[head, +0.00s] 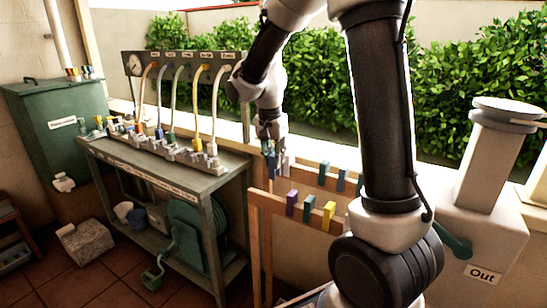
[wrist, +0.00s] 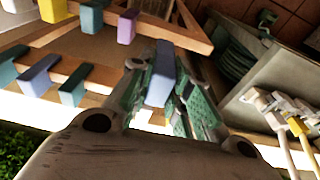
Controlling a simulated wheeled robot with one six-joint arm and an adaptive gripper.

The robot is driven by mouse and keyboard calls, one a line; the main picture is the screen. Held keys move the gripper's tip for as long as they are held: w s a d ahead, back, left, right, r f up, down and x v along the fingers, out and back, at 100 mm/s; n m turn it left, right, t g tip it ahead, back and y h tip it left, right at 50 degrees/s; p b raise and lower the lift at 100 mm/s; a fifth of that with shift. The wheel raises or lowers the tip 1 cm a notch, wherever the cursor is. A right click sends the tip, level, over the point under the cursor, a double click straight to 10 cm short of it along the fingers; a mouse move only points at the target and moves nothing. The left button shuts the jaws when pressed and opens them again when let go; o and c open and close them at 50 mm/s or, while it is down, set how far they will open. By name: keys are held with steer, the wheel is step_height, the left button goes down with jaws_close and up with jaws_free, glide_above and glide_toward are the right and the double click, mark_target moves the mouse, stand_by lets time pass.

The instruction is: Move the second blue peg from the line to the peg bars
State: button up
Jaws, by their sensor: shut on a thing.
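My gripper (head: 271,148) is shut on a blue peg (wrist: 161,76), which sits between its two fingers in the wrist view. In the head view the peg's blue end (head: 270,165) shows under the fingers. It is near the left end of the wooden peg bars. The near bar (head: 265,199) bears a purple peg (head: 292,202), a teal peg (head: 309,208) and a yellow peg (head: 328,215). I cannot tell whether the held peg touches a bar.
A pale pillar marked Out (head: 482,273) stands at right. A hedge (head: 460,70) runs behind.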

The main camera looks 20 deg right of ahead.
mark_target(275, 197)
steer(key=shift+f, duration=5.8)
steer(key=o, duration=0.8)
steer(key=shift+o, duration=0.2)
steer(key=shift+r, duration=4)
